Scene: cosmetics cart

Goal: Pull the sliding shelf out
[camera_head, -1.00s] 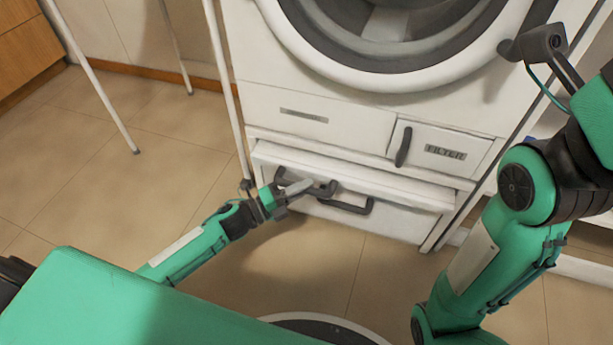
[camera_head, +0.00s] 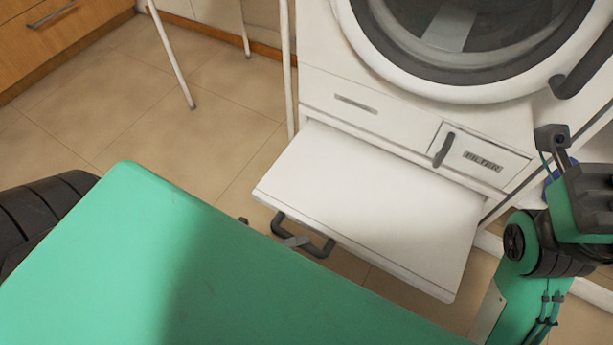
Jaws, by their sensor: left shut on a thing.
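The sliding shelf (camera_head: 375,205) is a flat white panel under the washing machine. It sticks far out from the machine front. Its dark handle (camera_head: 325,248) hangs at the front edge, left of the middle. My left gripper (camera_head: 296,241) is shut on this handle; only its grey fingertips show, and my green body hides the rest of that arm. My right arm is at the right edge, beside the machine and apart from the shelf; its jaws cannot be made out.
The white washing machine (camera_head: 400,125) has a round door (camera_head: 440,95), a dark door handle (camera_head: 567,85) and a filter flap (camera_head: 482,160). A thin white leg (camera_head: 285,70) stands left of it. Wooden drawers (camera_head: 60,45) are at the far left.

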